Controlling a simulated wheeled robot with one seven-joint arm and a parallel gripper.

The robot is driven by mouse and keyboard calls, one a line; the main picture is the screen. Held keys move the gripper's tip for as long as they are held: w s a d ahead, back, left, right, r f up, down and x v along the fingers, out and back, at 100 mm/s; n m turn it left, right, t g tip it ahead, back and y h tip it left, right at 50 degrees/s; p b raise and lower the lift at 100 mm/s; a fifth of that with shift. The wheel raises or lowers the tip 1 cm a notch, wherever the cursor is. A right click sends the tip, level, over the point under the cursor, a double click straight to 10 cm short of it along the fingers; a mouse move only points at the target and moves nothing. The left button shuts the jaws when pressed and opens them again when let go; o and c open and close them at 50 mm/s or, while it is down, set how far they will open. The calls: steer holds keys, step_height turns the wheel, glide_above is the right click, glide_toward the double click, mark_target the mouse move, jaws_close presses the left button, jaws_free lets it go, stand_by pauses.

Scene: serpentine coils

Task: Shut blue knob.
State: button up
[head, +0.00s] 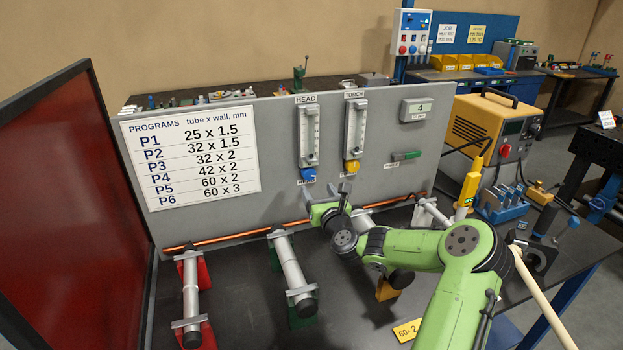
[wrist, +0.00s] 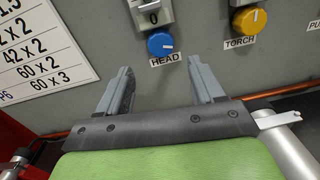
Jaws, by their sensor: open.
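The blue knob (head: 308,175) sits at the bottom of the HEAD flow meter (head: 308,135) on the grey upright panel. In the wrist view the blue knob (wrist: 160,44) is above the HEAD label, with a pale mark on its face. My gripper (wrist: 158,72) is open and empty, its two grey fingers pointing at the panel on either side of the knob's column. The fingertips appear below the knob and apart from it. In the head view my gripper (head: 330,198) is just below the knob, its fingers hard to make out.
The yellow knob (head: 352,167) of the TORCH flow meter is to the right; it also shows in the wrist view (wrist: 250,19). A copper tube (head: 235,238) runs along the panel's foot. Steel tubes on stands (head: 290,270) lie on the dark table. A red screen (head: 75,200) closes the left side.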

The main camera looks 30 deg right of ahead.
mark_target(311, 177)
steer(key=x, duration=0.7)
steer(key=shift+d, duration=0.1)
steer(key=c, duration=1.1)
steer(key=shift+o, duration=0.2)
steer(key=n, duration=0.4)
steer(key=shift+f+n+b, duration=0.1)
steer(key=shift+n+b, duration=0.3)
steer(key=o, duration=1.1)
steer(key=shift+c, duration=0.2)
